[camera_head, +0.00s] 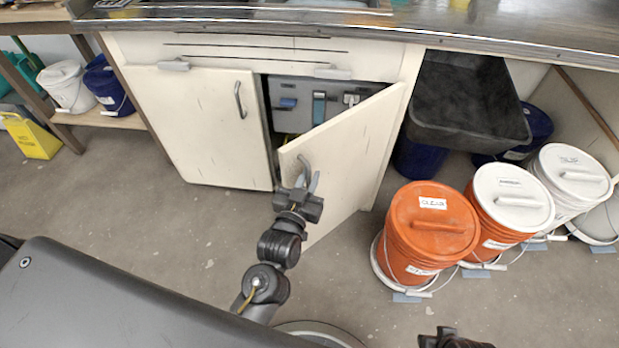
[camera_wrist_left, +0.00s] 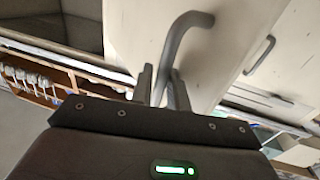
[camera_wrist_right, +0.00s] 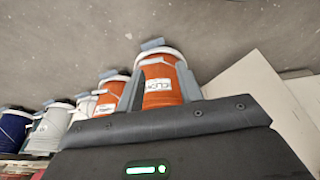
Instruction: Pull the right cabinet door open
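The right cabinet door (camera_head: 345,155) is pale and stands partly open, swung out toward me. The dark inside of the cabinet shows behind it. Its grey bar handle (camera_head: 303,166) is near the door's free edge. My left gripper (camera_head: 307,181) is at this handle. In the left wrist view the handle (camera_wrist_left: 178,42) runs down between the two fingers (camera_wrist_left: 162,82), which are close together around it. The left cabinet door (camera_head: 195,125) is closed. My right gripper (camera_wrist_right: 158,72) is open and empty, low at the bottom edge of the head view.
Orange buckets (camera_head: 430,225) and white-lidded buckets (camera_head: 570,180) stand on the floor right of the open door. A black tub (camera_head: 465,105) is behind them. A metal countertop (camera_head: 300,22) runs above the cabinet. The floor (camera_head: 180,240) at left is clear.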

